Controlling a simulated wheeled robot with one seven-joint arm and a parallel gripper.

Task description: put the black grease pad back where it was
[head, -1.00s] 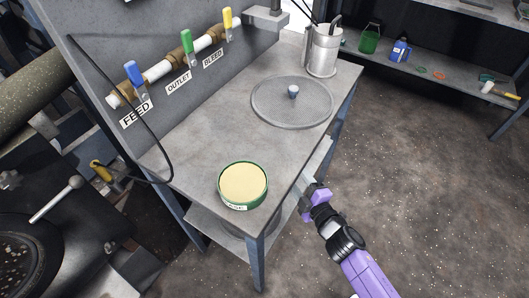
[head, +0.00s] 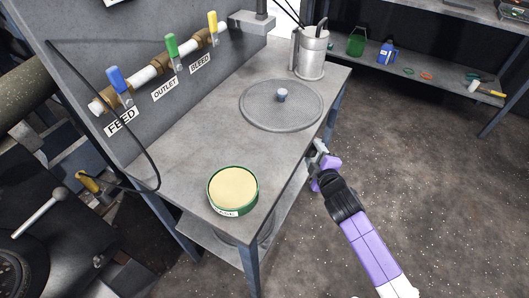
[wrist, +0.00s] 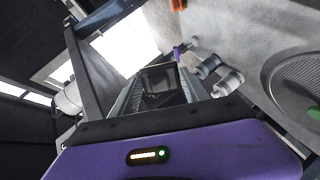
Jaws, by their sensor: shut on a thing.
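My gripper (head: 318,152) is beside the right edge of the grey bench, near the round mesh screen, in the head view. In the wrist view a black square block (wrist: 158,78), which looks like the grease pad, sits between the fingers, and my gripper is shut on it. The pad cannot be made out in the head view. No empty spot for the pad can be clearly told in these frames.
On the bench top (head: 185,150) stand a green tin with cream contents (head: 233,188), a round mesh screen (head: 281,112) with a knob, and a metal can (head: 309,55). A valve pipe (head: 155,75) runs along the back panel. A shelf (head: 440,80) holds several small items.

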